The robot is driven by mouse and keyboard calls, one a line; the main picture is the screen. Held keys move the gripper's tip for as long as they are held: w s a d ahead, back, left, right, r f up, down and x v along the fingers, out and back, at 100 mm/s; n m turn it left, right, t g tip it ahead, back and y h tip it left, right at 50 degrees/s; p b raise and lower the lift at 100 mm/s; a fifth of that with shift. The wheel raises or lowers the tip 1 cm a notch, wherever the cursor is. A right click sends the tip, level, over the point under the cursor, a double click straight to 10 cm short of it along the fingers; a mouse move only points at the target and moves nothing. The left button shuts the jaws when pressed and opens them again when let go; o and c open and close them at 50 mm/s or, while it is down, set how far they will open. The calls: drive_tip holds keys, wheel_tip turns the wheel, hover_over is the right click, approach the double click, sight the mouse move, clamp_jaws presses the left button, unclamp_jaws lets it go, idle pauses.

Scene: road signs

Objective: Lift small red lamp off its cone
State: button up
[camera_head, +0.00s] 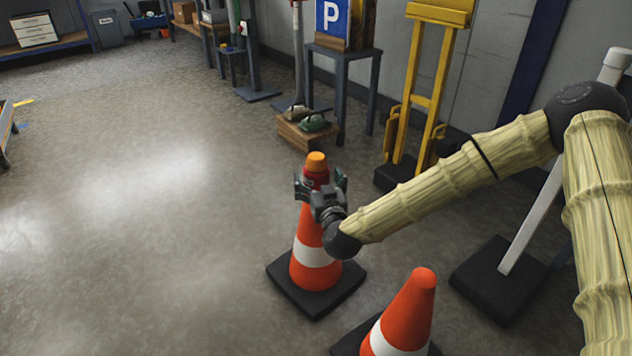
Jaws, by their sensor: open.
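A traffic cone (314,262), orange with a white band and a black square base, stands upright on the floor near the middle. On its tip sits the small lamp (316,162), with an amber-orange top and a red body below. My gripper (321,184) is at the height of the lamp's red body, with a finger showing on each side of it. The fingers are open around the lamp. The gripper hides the lower part of the lamp and the cone's upper part, so contact cannot be seen.
A second cone (404,312) without a lamp stands at the front right. A white post on a black base (499,277) is at the right. Behind are a wooden crate (303,135), a yellow hand truck (432,95) and a table with a blue P sign (333,16).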

sight(318, 169)
drive_tip(key=shift+x, duration=0.9)
drive_tip(key=c, duration=1.3)
drive_tip(key=shift+r, duration=0.1)
drive_tip(key=shift+r+p, duration=0.3)
drive_tip(key=shift+r, duration=0.3)
wheel_tip(318, 169, up, 3)
drive_tip(key=shift+s+a+f+p, duration=0.1)
drive_tip(key=shift+s+p, duration=0.1)
drive_tip(key=shift+p, duration=1)
drive_tip(key=a+p+v, duration=0.1)
drive_tip(key=p+v, duration=0.1)
drive_tip(key=v, duration=0.5)
drive_tip(key=a+p+v, duration=0.2)
drive_tip(key=p+v, duration=0.1)
drive_tip(key=v, duration=0.5)
drive_tip(key=shift+s+r, duration=0.45)
drive_tip(key=shift+s, duration=0.05)
drive_tip(key=shift+a, duration=0.1)
